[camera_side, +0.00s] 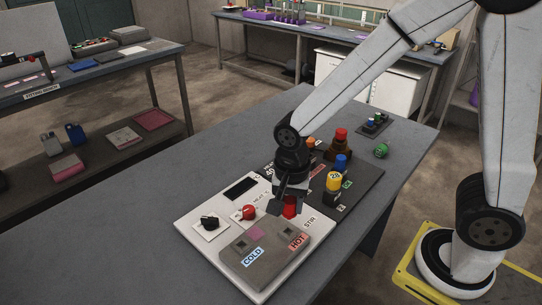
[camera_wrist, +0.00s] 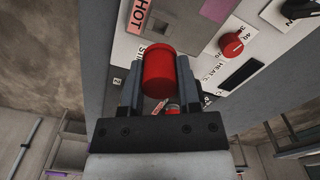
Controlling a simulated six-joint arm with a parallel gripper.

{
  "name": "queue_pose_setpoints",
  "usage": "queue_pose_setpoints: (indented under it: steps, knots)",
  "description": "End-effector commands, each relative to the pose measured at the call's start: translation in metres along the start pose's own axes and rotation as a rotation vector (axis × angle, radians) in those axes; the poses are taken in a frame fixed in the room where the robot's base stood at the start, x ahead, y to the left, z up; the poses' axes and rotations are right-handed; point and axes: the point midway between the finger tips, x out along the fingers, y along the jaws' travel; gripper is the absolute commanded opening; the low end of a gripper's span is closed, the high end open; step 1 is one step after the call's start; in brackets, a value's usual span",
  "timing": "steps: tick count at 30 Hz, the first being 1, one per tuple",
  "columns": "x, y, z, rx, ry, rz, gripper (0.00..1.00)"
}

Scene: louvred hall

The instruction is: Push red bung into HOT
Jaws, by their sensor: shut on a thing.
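The red bung (camera_side: 291,208) is a short red cylinder. My gripper (camera_side: 288,203) is shut on it and holds it over the white panel, behind the HOT end of the grey block. In the wrist view the bung (camera_wrist: 158,74) sits between both fingers of my gripper (camera_wrist: 158,68). The grey block (camera_side: 262,262) has two square openings. The pink HOT label (camera_side: 298,242) is on its right and the blue COLD label (camera_side: 253,257) on its left. The HOT label (camera_wrist: 139,14) also shows at the top of the wrist view.
The white panel (camera_side: 190,225) carries a black knob (camera_side: 210,221) and a red knob (camera_side: 249,212). A dark board with a yellow weight-like piece (camera_side: 334,181), a blue-topped piece (camera_side: 341,161) and a red-topped piece (camera_side: 341,135) stands behind. A green ball (camera_side: 381,150) lies at right. The table's left side is clear.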

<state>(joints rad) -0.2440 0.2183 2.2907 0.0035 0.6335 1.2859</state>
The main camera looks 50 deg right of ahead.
Motion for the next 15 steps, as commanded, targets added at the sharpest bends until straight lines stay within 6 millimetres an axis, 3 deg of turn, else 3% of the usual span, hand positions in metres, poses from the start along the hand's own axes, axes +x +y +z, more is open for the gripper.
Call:
queue_pose_setpoints:
  steps: [7,15]
  knots:
    - [0.023,0.0,0.0,0.0,-0.001,0.002,0.0]
    - [0.037,0.0,0.0,0.0,0.0,0.001,0.0]
